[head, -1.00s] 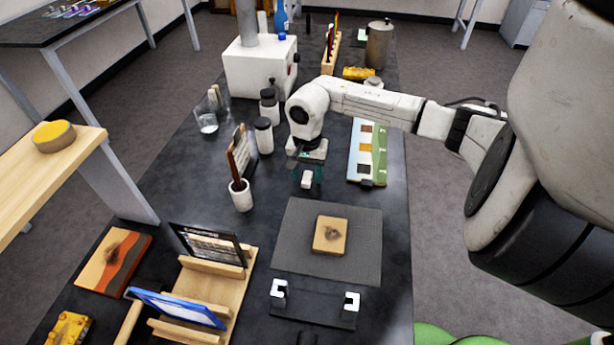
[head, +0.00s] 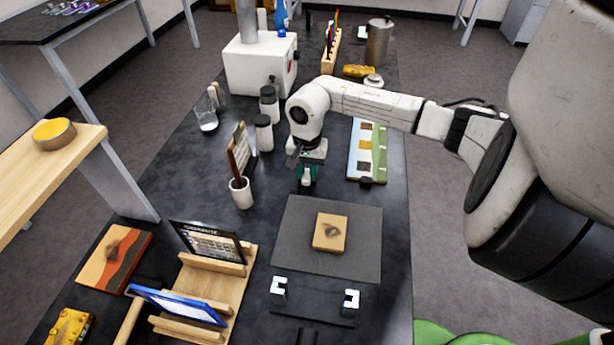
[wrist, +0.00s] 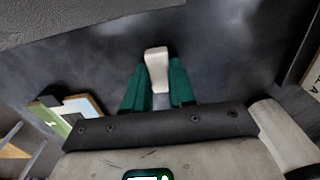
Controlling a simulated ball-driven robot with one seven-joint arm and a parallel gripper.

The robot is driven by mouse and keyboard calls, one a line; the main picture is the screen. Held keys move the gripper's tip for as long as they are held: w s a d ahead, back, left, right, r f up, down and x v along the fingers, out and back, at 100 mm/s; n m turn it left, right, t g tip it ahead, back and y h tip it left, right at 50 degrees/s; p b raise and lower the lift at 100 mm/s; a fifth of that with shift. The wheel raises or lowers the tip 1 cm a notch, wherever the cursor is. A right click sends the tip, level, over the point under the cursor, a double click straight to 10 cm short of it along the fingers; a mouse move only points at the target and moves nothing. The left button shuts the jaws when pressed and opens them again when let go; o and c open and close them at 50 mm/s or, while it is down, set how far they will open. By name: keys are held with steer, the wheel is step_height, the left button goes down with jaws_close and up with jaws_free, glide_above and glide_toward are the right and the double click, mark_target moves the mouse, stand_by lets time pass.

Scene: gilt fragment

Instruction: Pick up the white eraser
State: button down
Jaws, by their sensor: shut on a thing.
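The white eraser (wrist: 156,66) shows in the wrist view as a small pale block between the two green fingers of my gripper (wrist: 158,85). The fingers are shut on it, and its far end sticks out past them. In the head view my gripper (head: 306,176) points down over the dark bench, behind the grey mat. The eraser is mostly hidden there by the fingers. I cannot tell whether the eraser touches the bench.
A grey mat (head: 360,262) with a tan block (head: 330,233) lies in front of my gripper. A white cup (head: 241,194) and dark-lidded jars (head: 264,134) stand to the left. A coloured panel (head: 367,150) lies to the right. A wooden rack (head: 238,285) is at front left.

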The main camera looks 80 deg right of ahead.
steer(key=shift+r, duration=0.1)
steer(key=shift+r, duration=0.55)
steer(key=s+a+r+b, duration=0.4)
steer(key=s+a+r, duration=0.4)
steer(key=s+r, duration=0.3)
steer(key=shift+s+a+r+b, duration=0.15)
steer(key=shift+r+b, duration=0.2)
steer(key=shift+r, duration=0.05)
